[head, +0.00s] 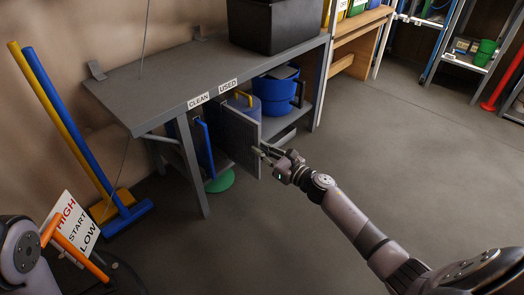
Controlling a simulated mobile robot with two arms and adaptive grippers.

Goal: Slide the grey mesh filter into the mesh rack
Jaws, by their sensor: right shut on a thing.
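A flat, dark grey panel, which looks like the grey mesh filter (238,138), stands upright at the front of the slots under the grey bench. My right gripper (263,154) is shut on its right edge, near the lower half. The mesh rack (189,143) is under the bench, below the labels CLEAN and USED. The panel stands below the USED label, and its far part overlaps the rack; how deep it sits I cannot tell. A blue-handled panel (205,142) stands in the slot to its left. My left gripper is out of view; only part of that arm shows.
The bench top (180,80) overhangs the rack. A blue bucket (276,92) stands on a low shelf to the right. A green disc (220,182) lies on the floor below. Brooms (75,120) and a HIGH/START/LOW sign (72,228) are at left. The right floor is clear.

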